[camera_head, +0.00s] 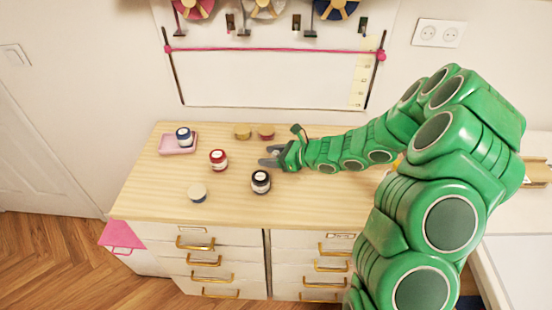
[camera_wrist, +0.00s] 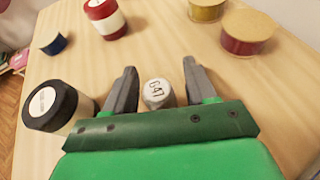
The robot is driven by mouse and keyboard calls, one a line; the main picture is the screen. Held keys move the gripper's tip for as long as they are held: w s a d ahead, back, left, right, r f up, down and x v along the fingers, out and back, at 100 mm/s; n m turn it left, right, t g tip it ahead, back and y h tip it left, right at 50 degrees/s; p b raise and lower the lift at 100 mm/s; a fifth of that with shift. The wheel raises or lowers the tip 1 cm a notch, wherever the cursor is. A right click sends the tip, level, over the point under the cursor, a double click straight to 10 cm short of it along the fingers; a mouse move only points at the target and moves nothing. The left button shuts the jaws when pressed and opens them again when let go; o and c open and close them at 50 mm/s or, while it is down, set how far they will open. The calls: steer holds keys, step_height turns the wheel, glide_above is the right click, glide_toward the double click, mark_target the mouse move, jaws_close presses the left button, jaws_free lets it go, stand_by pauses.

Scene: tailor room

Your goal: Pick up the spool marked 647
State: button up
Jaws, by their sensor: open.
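The spool marked 647 (camera_wrist: 157,94) shows in the wrist view as a small whitish spool, its label facing the camera. It stands on the wooden top between the two fingers of my gripper (camera_wrist: 160,68), nearer their bases than their tips. The fingers are open, and a gap shows on the right; on the left the spool is close to the finger. In the head view my gripper (camera_head: 266,156) is low over the cabinet top, pointing left. The fingers mostly hide the spool there.
A black spool (camera_head: 261,182) stands close in front of my gripper, also in the wrist view (camera_wrist: 48,106). A red-and-white jar-like spool (camera_head: 218,159), yellow spool (camera_head: 243,131), red spool (camera_head: 265,132) and blue spool (camera_head: 197,193) stand around. A pink tray (camera_head: 169,150) holds another blue one.

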steer(key=c, duration=1)
steer(key=shift+r, duration=0.1)
steer(key=shift+c, duration=0.2)
